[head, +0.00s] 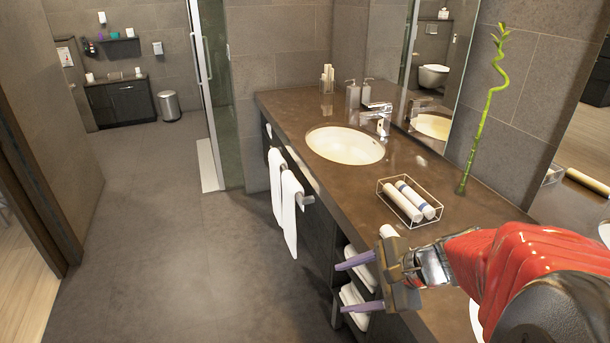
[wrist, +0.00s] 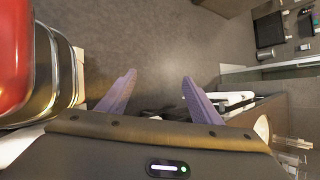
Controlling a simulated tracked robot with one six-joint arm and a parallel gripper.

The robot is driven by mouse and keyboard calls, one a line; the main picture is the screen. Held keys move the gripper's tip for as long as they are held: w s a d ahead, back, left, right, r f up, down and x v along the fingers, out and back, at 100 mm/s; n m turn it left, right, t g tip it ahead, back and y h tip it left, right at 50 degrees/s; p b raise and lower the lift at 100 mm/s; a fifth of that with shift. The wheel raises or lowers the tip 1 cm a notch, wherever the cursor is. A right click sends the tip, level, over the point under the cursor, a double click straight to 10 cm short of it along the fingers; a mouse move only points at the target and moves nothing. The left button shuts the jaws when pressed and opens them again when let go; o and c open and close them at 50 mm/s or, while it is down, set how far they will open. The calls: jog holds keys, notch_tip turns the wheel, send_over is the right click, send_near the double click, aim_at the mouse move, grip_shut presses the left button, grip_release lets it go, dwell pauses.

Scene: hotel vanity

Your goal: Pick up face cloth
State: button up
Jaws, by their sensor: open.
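Two rolled white cloths (head: 409,201), one with a blue-grey band, lie side by side in a wire tray (head: 424,223) on the brown counter. White towels (head: 291,210) hang from a rail on the counter front. Folded or rolled white cloths (head: 355,300) sit on open shelves under the counter, partly hidden by my gripper. I cannot tell which of these is the face cloth. My gripper (head: 340,288) is open and empty beside the counter front, near the shelves. Its two purple fingers also show spread in the wrist view (wrist: 159,78), with floor between them.
A sink (head: 345,145) with a tap (head: 378,118), soap bottles (head: 353,96) and a green bamboo stalk (head: 485,115) stand along the counter. A mirror is behind. The floor (head: 170,240) left of the counter is clear. A bin (head: 169,105) stands far back.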

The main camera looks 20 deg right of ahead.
jog(key=d+f+m+t+h, duration=0.1)
jog(key=d+m+t+h, duration=0.1)
jog(key=d+m, duration=0.3)
jog(key=s+d+f+m+t+h, duration=0.1)
jog(key=d+m+t, duration=0.1)
jog(key=d+m, duration=0.4)
jog(key=d+f+m+t+h, duration=0.1)
jog(key=d+m, duration=0.5)
jog(key=d, duration=0.6)
jog(key=shift+s+d+f+t+h, duration=0.15)
jog(key=shift+d+f+t+h, duration=0.05)
jog(key=shift+t+h, duration=0.25)
jog(key=shift+s+d+f+t+h, duration=0.2)
jog(key=shift+t+h, duration=0.15)
jog(key=shift+t, duration=0.2)
jog(key=shift+w, duration=0.1)
jog(key=shift+x, duration=4.3)
jog(key=shift+a+f, duration=0.1)
jog(key=shift+a, duration=0.05)
jog(key=shift+x, duration=2.6)
jog(key=shift+a, duration=0.1)
jog(key=shift+c, duration=0.3)
